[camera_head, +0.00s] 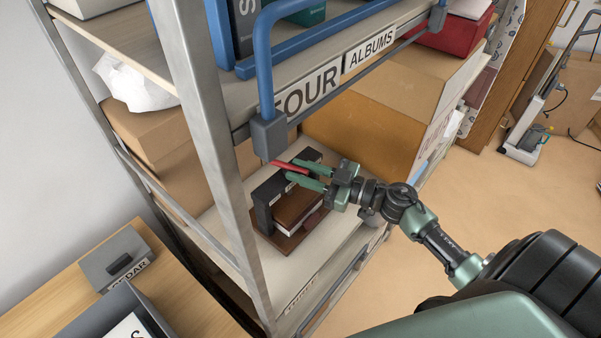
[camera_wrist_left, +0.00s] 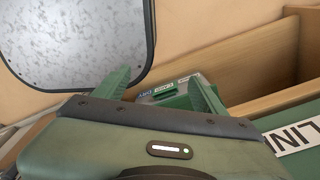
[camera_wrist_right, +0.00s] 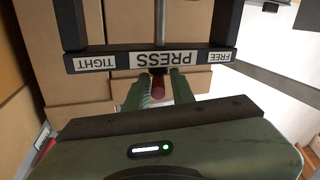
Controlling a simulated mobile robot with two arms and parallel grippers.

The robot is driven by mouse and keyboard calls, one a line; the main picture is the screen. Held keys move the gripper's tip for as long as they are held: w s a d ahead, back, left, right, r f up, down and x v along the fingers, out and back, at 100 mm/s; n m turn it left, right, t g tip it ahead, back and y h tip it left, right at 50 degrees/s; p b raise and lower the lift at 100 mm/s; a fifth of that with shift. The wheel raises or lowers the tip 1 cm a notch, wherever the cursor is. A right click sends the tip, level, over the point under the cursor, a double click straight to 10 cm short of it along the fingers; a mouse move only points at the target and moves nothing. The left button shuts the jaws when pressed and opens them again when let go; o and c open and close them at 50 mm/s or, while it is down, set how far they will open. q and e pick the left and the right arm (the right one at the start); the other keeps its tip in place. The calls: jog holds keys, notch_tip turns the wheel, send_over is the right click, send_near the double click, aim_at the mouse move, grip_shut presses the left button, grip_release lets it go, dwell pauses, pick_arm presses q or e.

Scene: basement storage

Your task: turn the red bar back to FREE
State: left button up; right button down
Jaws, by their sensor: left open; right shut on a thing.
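The press (camera_head: 264,213) is a dark upright frame on a brown wooden base, with books between its parts, on the lower shelf. Its red bar (camera_head: 290,167) lies across the top. My right gripper (camera_head: 305,176) is shut on the red bar. In the right wrist view the press beam (camera_wrist_right: 122,61) carries labels TIGHT at left, PRESS in the middle and FREE at right. The bar (camera_wrist_right: 158,87) shows there between my fingers, below PRESS; most of it is hidden. My left gripper (camera_wrist_left: 165,90) is open, away from the press.
The upper shelf with its blue rail (camera_head: 264,75) and FOUR label overhangs the press closely. A grey shelf post (camera_head: 212,140) stands left of it. Cardboard boxes (camera_head: 365,130) stand behind. A green object (camera_wrist_left: 168,95) and wooden box (camera_wrist_left: 250,75) are near my left gripper.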

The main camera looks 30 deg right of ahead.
jog(key=shift+w+d+f+n+g+y+b, duration=0.15)
jog(key=shift+n+g+y+b, duration=0.15)
jog(key=shift+n+g+y, duration=0.15)
jog(key=shift+w+d+n+g+y+b, duration=0.15)
jog(key=shift+n+g+y+b, duration=0.15)
jog(key=shift+y, duration=0.25)
jog(key=n+g+y+b, duration=0.1)
jog(key=g+b, duration=0.1)
jog(key=n+g+y+b, duration=0.1)
jog(key=n+g+b, duration=0.1)
jog(key=b, duration=0.1)
jog(key=w+d+n+g+y+b, duration=0.1)
jog(key=n+g+y+b, duration=0.1)
jog(key=g+b, duration=0.1)
jog(key=shift+f, duration=0.1)
jog(key=shift+w+r+n+g+y+b, duration=0.1)
jog(key=shift+n+g+y+b, duration=0.1)
jog(key=shift+n+g+b, duration=0.4)
jog(key=shift+w+r+n+g+y+b, duration=0.1)
jog(key=shift+n+g+y+b, duration=0.2)
jog(key=shift+g+b, duration=0.45)
jog(key=shift+a, duration=0.1)
jog(key=c, duration=1.5)
grip_release()
jog(key=shift+c, duration=0.2)
jog(key=shift+o, duration=0.2)
jog(key=shift+a, duration=0.1)
jog(key=shift+r, duration=0.1)
notch_tip(320, 180, up, 20)
jog(key=shift+b, duration=0.45)
